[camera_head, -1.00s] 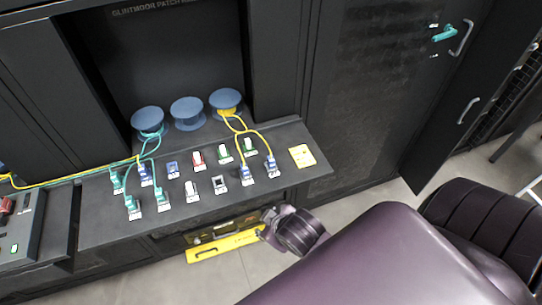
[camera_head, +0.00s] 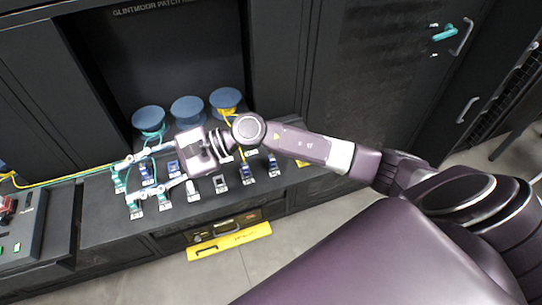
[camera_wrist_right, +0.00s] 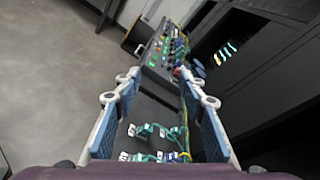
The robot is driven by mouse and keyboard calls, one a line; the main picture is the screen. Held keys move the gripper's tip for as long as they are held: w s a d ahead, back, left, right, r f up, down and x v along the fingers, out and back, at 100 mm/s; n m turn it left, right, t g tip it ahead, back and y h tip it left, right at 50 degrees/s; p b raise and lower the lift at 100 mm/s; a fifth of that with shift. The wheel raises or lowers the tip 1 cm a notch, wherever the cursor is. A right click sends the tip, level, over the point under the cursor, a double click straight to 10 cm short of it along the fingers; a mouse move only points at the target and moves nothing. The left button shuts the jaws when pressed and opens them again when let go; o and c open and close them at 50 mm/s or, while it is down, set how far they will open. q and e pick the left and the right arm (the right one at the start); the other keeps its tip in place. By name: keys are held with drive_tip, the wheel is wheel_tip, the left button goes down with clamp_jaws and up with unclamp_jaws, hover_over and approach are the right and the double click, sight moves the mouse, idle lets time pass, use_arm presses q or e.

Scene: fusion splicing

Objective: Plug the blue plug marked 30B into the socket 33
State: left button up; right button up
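My right gripper (camera_head: 124,181) reaches left over the sloped patch panel (camera_head: 100,228), open and empty, its fingers above the leftmost plugs. The right wrist view shows its two fingers spread wide (camera_wrist_right: 157,76), with green plugs (camera_wrist_right: 147,131) and a blue plug (camera_wrist_right: 182,157) lower between them. In the head view, a blue plug (camera_head: 147,173) stands by the green plugs (camera_head: 135,207) at left. Blue plugs with yellow cables (camera_head: 247,175) stand at right. A dark opening (camera_head: 220,184) shows in the front row. Labels are too small to read, so 30B and 33 cannot be picked out. My left gripper is out of view.
Three blue spools (camera_head: 187,110) stand behind the panel. Teal and yellow cables (camera_head: 80,178) run leftward across it. A lower console with lit buttons (camera_head: 15,245) is at left. A yellow bar (camera_head: 230,241) is below the front edge. Open floor lies in front.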

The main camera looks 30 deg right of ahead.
drive_tip(key=w+d+f+n+g+h, duration=0.1)
drive_tip(key=d+f+n+g+h, duration=0.2)
drive_tip(key=d+f+n+h, duration=0.75)
drive_tip(key=d+h, duration=0.1)
drive_tip(key=d, duration=0.7)
drive_tip(key=d+h, duration=0.2)
drive_tip(key=d, duration=0.6)
drive_tip(key=d+n+g+h, duration=0.1)
drive_tip(key=d, duration=0.7)
drive_tip(key=shift+w+d+h, duration=0.1)
drive_tip(key=shift+d+h, duration=0.15)
drive_tip(key=shift+d, duration=0.1)
drive_tip(key=shift+a, duration=0.1)
